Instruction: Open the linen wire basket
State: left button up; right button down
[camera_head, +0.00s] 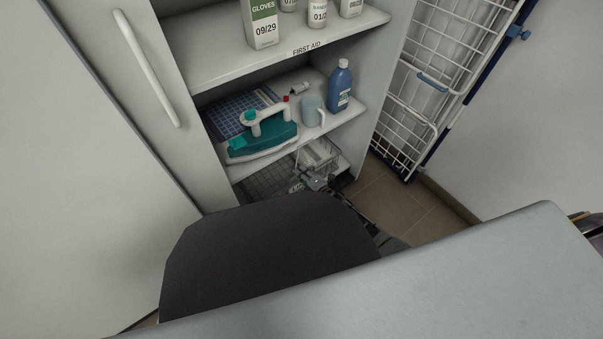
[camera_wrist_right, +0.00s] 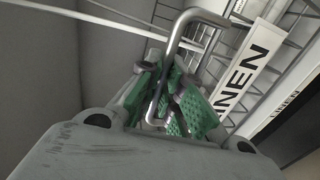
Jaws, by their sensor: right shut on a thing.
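The linen wire basket (camera_head: 262,182) sits low in the cabinet, under the lowest visible shelf. In the right wrist view its grey wires (camera_wrist_right: 190,35) carry a white label (camera_wrist_right: 240,68) reading LINEN. A bent metal bar handle (camera_wrist_right: 178,42) stands out from the basket front. My right gripper (camera_head: 314,183) is at the basket's front; in the right wrist view its green-padded fingers (camera_wrist_right: 172,105) are shut on the handle. My arm hides part of the basket front in the head view. My left gripper is not in view.
Above the basket, a shelf holds a teal iron (camera_head: 262,137), a mug (camera_head: 312,110) and a blue bottle (camera_head: 341,87). A white wire rack (camera_head: 430,75) stands to the right. Tiled floor (camera_head: 395,200) shows in front of it. A closed white door (camera_head: 100,130) is at left.

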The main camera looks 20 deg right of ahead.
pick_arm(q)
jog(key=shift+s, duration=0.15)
pick_arm(e)
jog(key=shift+s+d, duration=0.1)
jog(key=shift+s, duration=0.05)
pick_arm(q)
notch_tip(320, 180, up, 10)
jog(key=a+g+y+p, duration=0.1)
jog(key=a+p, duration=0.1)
jog(key=p, duration=0.6)
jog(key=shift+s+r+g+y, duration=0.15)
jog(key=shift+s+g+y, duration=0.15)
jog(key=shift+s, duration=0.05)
pick_arm(e)
jog(key=f+v, duration=0.2)
jog(key=v, duration=1)
jog(key=s+f+v, duration=0.1)
jog(key=f+v, duration=0.1)
jog(key=v, duration=1)
jog(key=shift+d+f, duration=0.25)
jog(key=shift+f, duration=0.15)
jog(key=shift+s, duration=0.15)
jog(key=c, duration=1.9)
grip_release()
jog(key=shift+o, duration=0.2)
jog(key=shift+s, duration=0.1)
jog(key=v, duration=1.2)
